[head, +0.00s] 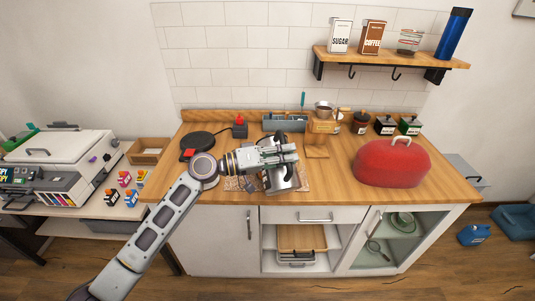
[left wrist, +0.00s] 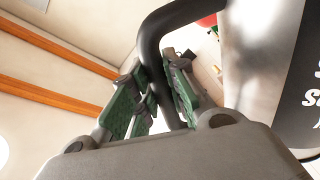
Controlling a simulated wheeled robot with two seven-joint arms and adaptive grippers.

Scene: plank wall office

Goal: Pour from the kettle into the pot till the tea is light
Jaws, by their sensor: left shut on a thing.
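My left gripper (head: 289,155) reaches over the counter from the left. In the left wrist view its green-padded fingers (left wrist: 158,98) are shut around a dark curved handle (left wrist: 152,32). The handle belongs to the kettle, whose shiny metal body (left wrist: 258,50) fills the right of that view beside a black part with white lettering. In the head view the silvery kettle (head: 281,181) shows below the gripper, partly covered by it. I cannot tell whether it touches the counter. I cannot make out the pot or any tea; the gripper and kettle may hide them. My right gripper is out of view.
A patterned mat (head: 304,178) lies under the kettle area. A black round plate (head: 207,144) lies at left.

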